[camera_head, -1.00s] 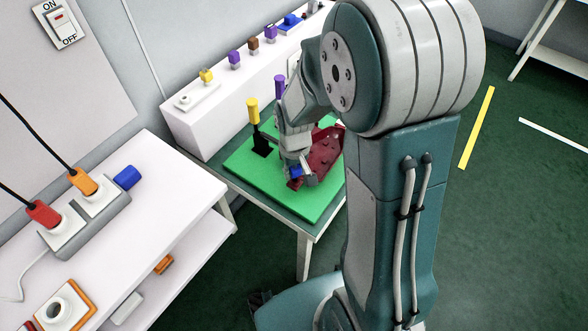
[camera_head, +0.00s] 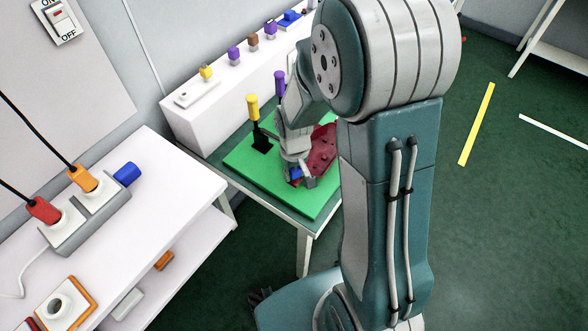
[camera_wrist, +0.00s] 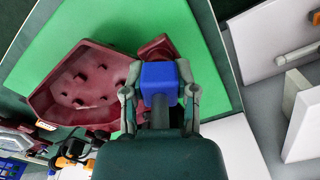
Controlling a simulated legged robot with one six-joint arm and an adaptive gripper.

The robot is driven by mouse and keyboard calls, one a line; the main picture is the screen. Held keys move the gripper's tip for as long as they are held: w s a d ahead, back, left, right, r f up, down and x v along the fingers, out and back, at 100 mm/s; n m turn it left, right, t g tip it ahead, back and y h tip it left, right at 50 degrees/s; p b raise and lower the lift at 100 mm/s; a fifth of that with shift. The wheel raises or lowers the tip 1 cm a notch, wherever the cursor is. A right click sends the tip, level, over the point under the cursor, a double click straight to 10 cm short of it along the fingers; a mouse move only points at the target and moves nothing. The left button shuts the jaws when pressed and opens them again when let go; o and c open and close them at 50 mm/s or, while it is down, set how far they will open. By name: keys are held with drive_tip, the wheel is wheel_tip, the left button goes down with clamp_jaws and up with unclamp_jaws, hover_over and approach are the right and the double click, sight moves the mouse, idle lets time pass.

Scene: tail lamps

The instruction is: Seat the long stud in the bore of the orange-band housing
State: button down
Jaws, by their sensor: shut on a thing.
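My gripper (camera_head: 302,180) is low over the green mat (camera_head: 245,170), its fingers closed on the sides of a blue block (camera_wrist: 160,84). I cannot tell whether this block is part of the long stud; its lower part is hidden. A small dark red piece (camera_wrist: 157,46) shows just beyond it, contact unclear. A dark red lamp shell (camera_wrist: 78,88) lies beside the gripper on the mat. A white housing with a round bore and an orange rim (camera_head: 60,308) stands at the bottom left in the head view; it looks like the orange-band housing.
Yellow-handled (camera_head: 252,108) and purple-handled (camera_head: 280,85) tools stand upright at the mat's far side. A white ledge (camera_head: 215,115) behind carries several small coloured blocks.

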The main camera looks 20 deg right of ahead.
drive_tip(key=shift+c, duration=1.5)
unclamp_jaws()
drive_tip(key=shift+r, duration=0.1)
wheel_tip(320, 180, up, 12)
drive_tip(key=shift+f, duration=0.1)
drive_tip(key=s+r+m+t, duration=0.1)
drive_tip(key=s+r+t, duration=0.4)
drive_tip(key=s+r, duration=0.8)
drive_tip(key=shift+s+t, duration=0.3)
drive_tip(key=shift+s, duration=0.3)
